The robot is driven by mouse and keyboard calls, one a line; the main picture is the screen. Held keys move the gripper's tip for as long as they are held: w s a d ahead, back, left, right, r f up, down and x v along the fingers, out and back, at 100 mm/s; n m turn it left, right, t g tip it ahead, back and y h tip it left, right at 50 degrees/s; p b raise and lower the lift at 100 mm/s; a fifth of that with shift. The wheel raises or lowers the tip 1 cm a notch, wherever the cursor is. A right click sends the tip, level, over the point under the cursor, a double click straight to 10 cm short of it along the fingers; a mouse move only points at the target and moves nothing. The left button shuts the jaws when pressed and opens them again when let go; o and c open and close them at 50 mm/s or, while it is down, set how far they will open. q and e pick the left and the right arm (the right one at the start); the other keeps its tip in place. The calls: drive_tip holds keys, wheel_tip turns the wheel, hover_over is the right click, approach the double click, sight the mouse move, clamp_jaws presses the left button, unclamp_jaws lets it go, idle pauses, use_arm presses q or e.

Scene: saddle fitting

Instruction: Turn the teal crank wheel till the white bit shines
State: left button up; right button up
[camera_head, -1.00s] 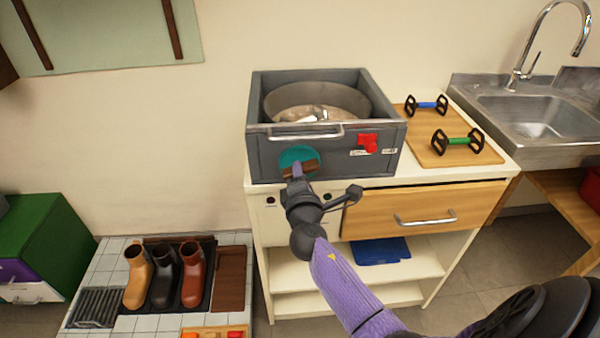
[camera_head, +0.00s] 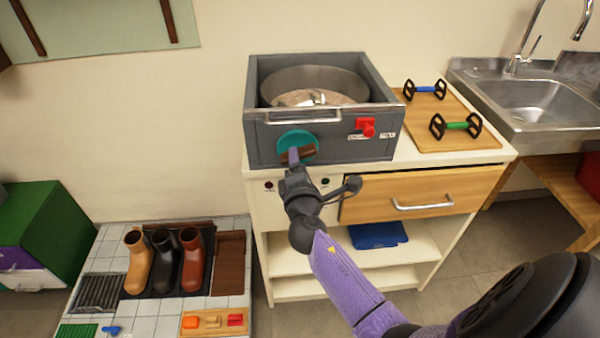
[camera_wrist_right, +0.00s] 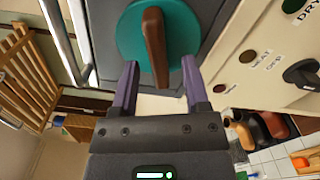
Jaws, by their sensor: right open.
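The teal crank wheel (camera_head: 297,139) sits on the front of a grey box (camera_head: 360,150), with a brown bar handle (camera_head: 301,154) across it. In the right wrist view the wheel (camera_wrist_right: 180,25) faces me and the handle (camera_wrist_right: 155,48) stands nearly upright. My right gripper (camera_head: 293,157) is open; its fingertips (camera_wrist_right: 159,64) lie on either side of the handle's lower end, with gaps showing on both sides. Part of the wheel is hidden behind handle and gripper in the head view. I cannot make out a shining white bit. My left gripper is not in view.
A red knob (camera_head: 366,127) and a metal bar handle (camera_head: 303,116) are on the box front. The box stands on a white cabinet (camera_head: 260,215) with a wooden drawer (camera_head: 425,195). A board with two dumbbell-like handles (camera_head: 455,126) lies right of it.

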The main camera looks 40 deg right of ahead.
drive_tip(key=v, duration=0.8)
drive_tip(key=shift+s+a, duration=0.1)
idle(0.5)
drive_tip(key=s+a+f+m+g+y, duration=0.2)
drive_tip(key=s+a+f+g+y, duration=0.3)
drive_tip(key=f, duration=0.8)
drive_tip(key=s+f+m+g+y, duration=0.1)
drive_tip(key=s+f+m+g, duration=0.15)
drive_tip(key=s+f, duration=0.75)
drive_tip(key=s+f+m+g+y, duration=0.1)
drive_tip(key=s+f+m+g, duration=0.3)
drive_tip(key=s+f, duration=0.3)
drive_tip(key=s+a+f+m+g+y, duration=0.1)
drive_tip(key=s+f+m+g, duration=0.3)
drive_tip(key=s, duration=1.2)
wheel_tip(320, 180, down, 3)
drive_tip(key=shift+r+m+y, duration=0.1)
drive_tip(key=shift+m+y, duration=0.25)
drive_tip(key=shift+y, duration=0.05)
